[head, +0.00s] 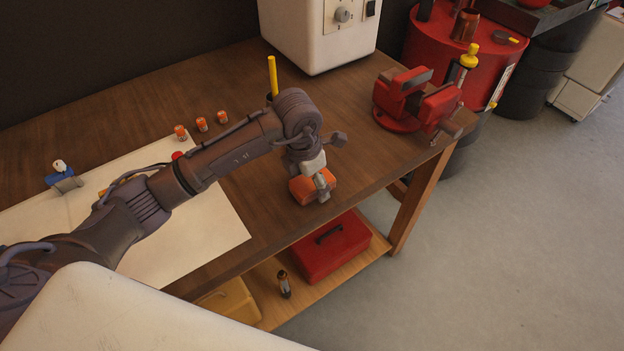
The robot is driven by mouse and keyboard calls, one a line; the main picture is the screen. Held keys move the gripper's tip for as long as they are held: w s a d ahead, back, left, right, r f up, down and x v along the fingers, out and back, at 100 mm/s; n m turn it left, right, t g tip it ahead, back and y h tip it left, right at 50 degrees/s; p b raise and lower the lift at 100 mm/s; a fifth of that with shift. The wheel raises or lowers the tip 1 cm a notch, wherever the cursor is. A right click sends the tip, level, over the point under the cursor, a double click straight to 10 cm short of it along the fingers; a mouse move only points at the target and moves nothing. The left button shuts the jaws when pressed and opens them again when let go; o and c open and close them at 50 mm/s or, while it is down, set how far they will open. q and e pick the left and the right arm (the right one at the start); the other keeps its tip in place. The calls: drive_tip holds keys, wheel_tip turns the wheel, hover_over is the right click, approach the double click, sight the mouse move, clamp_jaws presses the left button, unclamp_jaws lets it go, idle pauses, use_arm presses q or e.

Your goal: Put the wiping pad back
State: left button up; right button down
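An orange block (313,189), which looks like the wiping pad, lies on the wooden workbench (356,166) near its front edge. My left arm reaches in from the left across the bench. My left gripper (318,180) points down at the orange block, with its fingers over and in front of it. The fingers hide part of the block. I cannot tell whether they grip it or only sit close to it. My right gripper is not in view.
A red vise (408,101) stands at the bench's right end. A white machine (325,35) and a yellow stick (272,75) are behind my gripper. Several small orange-and-white cylinders (202,124) and a white sheet (200,240) lie left. A red toolbox (333,248) is on the lower shelf.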

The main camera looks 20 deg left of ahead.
sight(306, 183)
use_arm(q)
drive_tip(key=shift+r, duration=0.1)
drive_tip(key=shift+r, duration=0.2)
wheel_tip(306, 183, up, 12)
drive_tip(key=s+a+b, duration=0.1)
drive_tip(key=b, duration=0.2)
drive_tip(key=shift+s+f, duration=0.2)
drive_tip(key=shift+s, duration=0.05)
